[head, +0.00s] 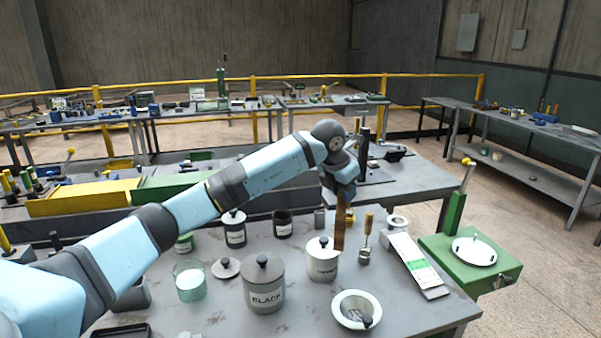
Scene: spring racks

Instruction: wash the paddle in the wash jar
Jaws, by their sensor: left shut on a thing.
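My left gripper (341,184) reaches in from the left, points down over the bench and is shut on a flat brown paddle (340,226). The paddle hangs upright; its lower end overlaps the right side of a lidded white jar (318,268) in the picture. I cannot tell whether they touch. My right gripper is not in view.
A lidded grey jar marked BLACK (264,292) stands between the glass and white jars. A bowl (356,310) is at the front, a wooden-handled tool (367,230) and a tilted panel (416,264) at the right. Dark jars (234,233) stand behind.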

